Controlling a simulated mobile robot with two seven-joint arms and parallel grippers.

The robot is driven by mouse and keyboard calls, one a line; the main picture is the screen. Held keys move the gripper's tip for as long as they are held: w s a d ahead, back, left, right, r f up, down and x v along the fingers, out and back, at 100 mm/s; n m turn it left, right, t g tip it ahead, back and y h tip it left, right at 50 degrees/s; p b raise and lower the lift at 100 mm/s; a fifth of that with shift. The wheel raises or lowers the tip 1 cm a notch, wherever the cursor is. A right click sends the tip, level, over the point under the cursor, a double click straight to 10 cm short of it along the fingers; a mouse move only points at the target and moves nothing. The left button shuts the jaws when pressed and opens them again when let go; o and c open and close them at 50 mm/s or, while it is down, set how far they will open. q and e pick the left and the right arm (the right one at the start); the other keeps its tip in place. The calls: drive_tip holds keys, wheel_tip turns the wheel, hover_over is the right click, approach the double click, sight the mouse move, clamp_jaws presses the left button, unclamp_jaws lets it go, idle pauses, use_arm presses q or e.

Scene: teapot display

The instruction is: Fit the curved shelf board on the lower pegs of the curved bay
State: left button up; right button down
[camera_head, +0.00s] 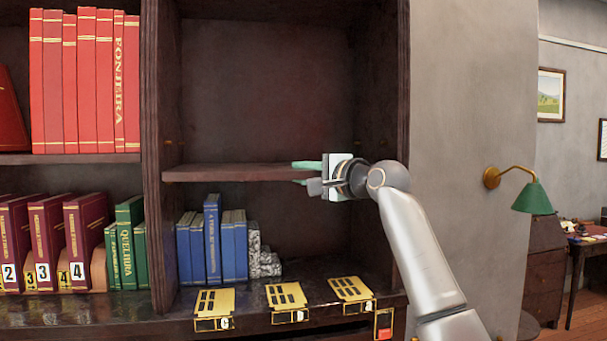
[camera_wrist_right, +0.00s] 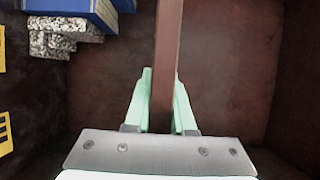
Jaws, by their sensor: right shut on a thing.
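The dark brown shelf board (camera_head: 225,173) lies about level across the bay (camera_head: 265,85), above the blue books. Its left end overlaps the left upright in the head view. My right gripper (camera_head: 303,173) is shut on the board near its right part, one mint-green finger above and one below. In the right wrist view, the board (camera_wrist_right: 167,50) runs edge-on between the fingers of the right gripper (camera_wrist_right: 161,80). I cannot make out the lower pegs or tell whether the board touches them. My left gripper is not in view.
Blue books (camera_head: 212,240) and grey speckled blocks (camera_head: 262,255) stand below the board. Gold plates (camera_head: 286,295) lie on the front ledge. The left bay holds red books (camera_head: 90,80). A green wall lamp (camera_head: 533,198) is on the right. The bay above the board is empty.

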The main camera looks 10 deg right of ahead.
drive_tip(key=shift+r, duration=0.4)
drive_tip(key=c, duration=1.2)
unclamp_jaws()
drive_tip(key=o, duration=0.5)
drive_tip(key=shift+f, duration=0.15)
drive_tip(key=shift+w+f, duration=0.1)
drive_tip(key=shift+f, duration=0.35)
drive_tip(key=shift+s+d+b, duration=0.3)
drive_tip(key=shift+s+b, duration=0.2)
drive_tip(key=shift+s, duration=0.05)
drive_tip(key=shift+r+b+v, duration=0.15)
drive_tip(key=shift+b+v, duration=1)
drive_tip(key=shift+v, duration=1.7)
drive_tip(key=shift+r+b+v, duration=0.2)
drive_tip(key=shift+b+v, duration=0.9)
drive_tip(key=shift+v, duration=1.8)
